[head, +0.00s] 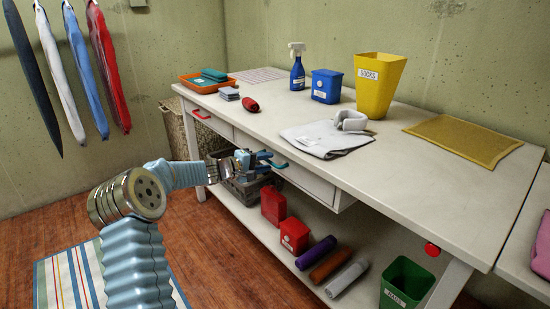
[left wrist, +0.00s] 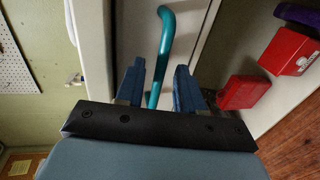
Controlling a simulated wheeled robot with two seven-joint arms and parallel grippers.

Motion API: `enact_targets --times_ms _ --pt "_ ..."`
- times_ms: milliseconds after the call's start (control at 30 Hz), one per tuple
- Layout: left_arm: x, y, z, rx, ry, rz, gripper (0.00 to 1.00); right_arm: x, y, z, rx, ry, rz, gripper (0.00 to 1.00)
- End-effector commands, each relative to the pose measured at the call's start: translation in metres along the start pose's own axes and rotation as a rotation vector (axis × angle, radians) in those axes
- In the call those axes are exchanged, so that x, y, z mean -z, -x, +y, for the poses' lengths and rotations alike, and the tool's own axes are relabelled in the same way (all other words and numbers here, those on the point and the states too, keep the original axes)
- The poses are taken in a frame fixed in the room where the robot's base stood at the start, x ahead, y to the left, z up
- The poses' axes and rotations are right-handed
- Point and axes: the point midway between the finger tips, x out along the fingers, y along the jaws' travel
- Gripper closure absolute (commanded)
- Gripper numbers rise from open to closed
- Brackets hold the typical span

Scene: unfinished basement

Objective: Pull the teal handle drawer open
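The teal handle (head: 279,165) is on a white drawer front (head: 312,185) under the near edge of the long white table. My left gripper (head: 262,161) is at this handle. In the left wrist view the teal handle (left wrist: 163,60) runs between the two blue fingers of my left gripper (left wrist: 159,88), with a gap on each side. The fingers are open. The drawer's right end shows a narrow side face below the tabletop; how far it stands out I cannot tell. My right gripper is not in view.
A drawer with a red handle (head: 201,114) is further left. The tabletop holds a yellow bin (head: 379,88), a spray bottle (head: 297,70) and a folded grey garment (head: 325,140). Red boxes (head: 294,236), several cylinders and a green bin (head: 406,284) are below.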

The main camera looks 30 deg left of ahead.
Motion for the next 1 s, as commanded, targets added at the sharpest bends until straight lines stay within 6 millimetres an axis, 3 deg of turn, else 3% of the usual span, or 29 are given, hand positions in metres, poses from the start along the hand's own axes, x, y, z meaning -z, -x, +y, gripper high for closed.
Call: enact_targets --times_ms 300,567,1000 --pt "0.0002 -0.0002 -0.001 0.0 0.0 0.001 0.63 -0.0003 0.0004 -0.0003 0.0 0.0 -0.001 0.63" --pt "0.0002 -0.0002 -0.0008 0.0 0.0 0.001 1.0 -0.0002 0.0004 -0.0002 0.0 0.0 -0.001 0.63" --pt "0.0005 0.0016 -0.0022 0.0 -0.001 0.002 1.0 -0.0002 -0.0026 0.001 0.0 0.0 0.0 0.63"
